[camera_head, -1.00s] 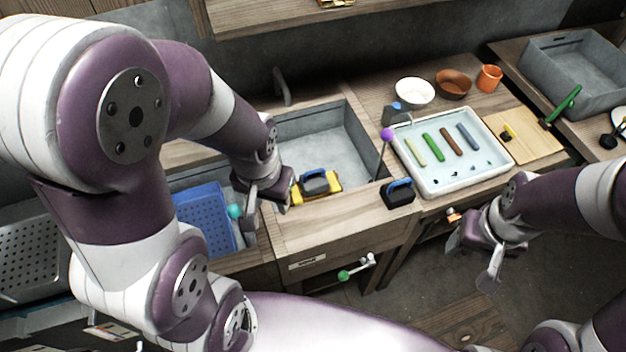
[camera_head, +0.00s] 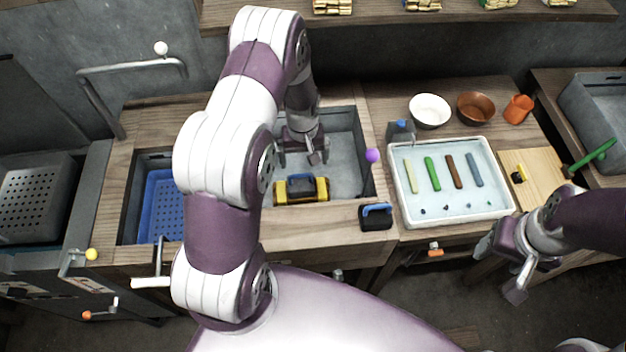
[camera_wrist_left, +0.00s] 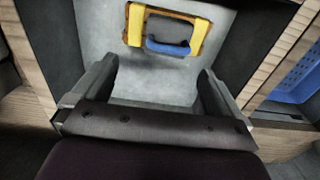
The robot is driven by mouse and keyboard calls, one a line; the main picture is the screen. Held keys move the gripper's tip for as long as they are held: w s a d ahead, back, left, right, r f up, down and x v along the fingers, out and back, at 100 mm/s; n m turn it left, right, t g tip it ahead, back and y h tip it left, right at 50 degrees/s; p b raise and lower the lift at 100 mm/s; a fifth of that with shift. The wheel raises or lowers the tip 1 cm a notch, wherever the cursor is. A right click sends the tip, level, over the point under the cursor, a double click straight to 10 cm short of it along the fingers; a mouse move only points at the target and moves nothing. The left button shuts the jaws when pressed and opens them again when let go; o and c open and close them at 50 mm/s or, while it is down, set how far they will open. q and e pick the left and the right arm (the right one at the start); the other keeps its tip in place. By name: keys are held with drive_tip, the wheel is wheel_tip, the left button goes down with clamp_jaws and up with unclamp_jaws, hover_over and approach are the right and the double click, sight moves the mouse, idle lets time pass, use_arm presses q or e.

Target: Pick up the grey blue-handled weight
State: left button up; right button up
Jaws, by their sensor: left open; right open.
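Three blue-handled blocks show in the head view. A grey one (camera_head: 401,133) stands on the counter at the white tray's back left corner. A dark one (camera_head: 376,218) stands on the counter's front edge. A third, dark grey weight (camera_head: 301,187) sits on a yellow-ended mould (camera_head: 318,190) in the grey basin; it also shows in the left wrist view (camera_wrist_left: 168,33), blue handle towards the gripper. My left gripper (camera_head: 300,153) is open and empty over the basin, behind that mould.
The white tray (camera_head: 407,207) holds several coloured bars. Bowls (camera_head: 430,111) and an orange cup (camera_head: 518,109) stand behind it. The basin wall (camera_head: 366,150) lies close to my left gripper. A purple ball (camera_head: 372,156) rises at the basin's right edge. A blue perforated crate (camera_head: 160,205) is left.

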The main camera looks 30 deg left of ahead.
sight(301, 182)
use_arm(q)
drive_tip(key=f, duration=0.2)
drive_tip(key=s+a+f, duration=0.1)
drive_tip(key=shift+f+p, duration=0.3)
drive_tip(key=shift+f, duration=0.1)
drive_tip(key=f, duration=0.2)
drive_tip(key=f+p, duration=0.1)
drive_tip(key=f, duration=0.3)
drive_tip(key=shift+s+d+f+p, duration=0.2)
drive_tip(key=shift+s+d+p, duration=0.05)
drive_tip(key=shift+p, duration=0.1)
drive_tip(key=shift+a+f, duration=0.15)
drive_tip(key=shift+f, duration=0.3)
drive_tip(key=c, duration=1.3)
use_arm(e)
drive_tip(key=r, duration=0.2)
drive_tip(key=shift+s+a+r, duration=0.25)
drive_tip(key=shift+a+r, duration=0.15)
use_arm(q)
drive_tip(key=shift+w+r, duration=0.1)
